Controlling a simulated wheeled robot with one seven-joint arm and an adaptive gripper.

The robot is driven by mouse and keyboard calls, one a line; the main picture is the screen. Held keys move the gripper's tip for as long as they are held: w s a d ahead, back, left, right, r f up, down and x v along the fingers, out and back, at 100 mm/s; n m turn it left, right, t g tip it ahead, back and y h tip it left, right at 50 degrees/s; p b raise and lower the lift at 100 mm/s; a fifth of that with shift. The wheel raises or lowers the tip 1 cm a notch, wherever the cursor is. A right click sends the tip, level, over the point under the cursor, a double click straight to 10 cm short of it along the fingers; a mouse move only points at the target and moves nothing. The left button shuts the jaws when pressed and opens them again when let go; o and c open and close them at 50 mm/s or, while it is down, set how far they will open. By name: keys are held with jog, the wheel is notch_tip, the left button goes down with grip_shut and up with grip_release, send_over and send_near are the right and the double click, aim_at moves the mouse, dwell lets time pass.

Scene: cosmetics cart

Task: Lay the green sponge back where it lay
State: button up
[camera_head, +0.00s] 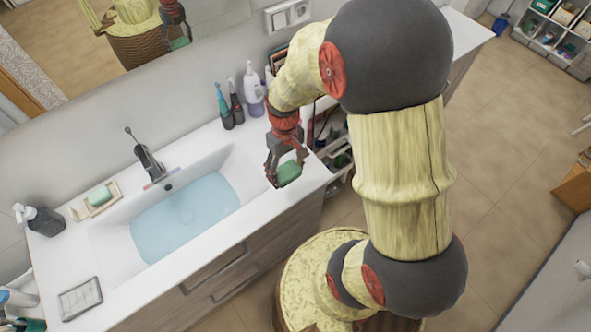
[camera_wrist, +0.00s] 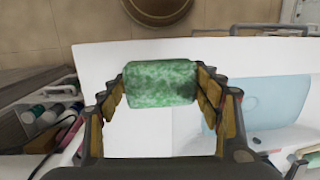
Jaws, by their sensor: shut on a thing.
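The green sponge (camera_wrist: 161,83) is a mottled green block held between the fingers of my gripper (camera_wrist: 165,92) in the wrist view. In the head view my gripper (camera_head: 283,167) is at the right end of the white counter (camera_head: 315,177), to the right of the basin.
The basin with blue water (camera_head: 185,215) lies left of my gripper. A faucet (camera_head: 148,158), a soap dish (camera_head: 98,202) with a green bar, a dark pump bottle (camera_head: 42,219) and a grey ribbed pad (camera_head: 80,298) are farther left. Bottles (camera_head: 254,92) stand behind. A cart (camera_head: 335,150) is right.

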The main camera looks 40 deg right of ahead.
jog(key=w+d+f, duration=0.1)
jog(key=f, duration=0.1)
jog(key=w+d+f, duration=0.1)
jog(key=d+f, duration=0.1)
jog(key=w+d+f, duration=0.1)
jog(key=d+f, duration=0.1)
jog(key=shift+w+d+f+b, duration=0.15)
jog(key=shift+d+b, duration=0.05)
jog(key=shift+b, duration=0.15)
notch_tip(320, 180, down, 4)
jog(key=shift+w+d+r, duration=0.15)
jog(key=shift+r, duration=0.05)
jog(key=o, duration=1.2)
jog(key=shift+r, duration=0.1)
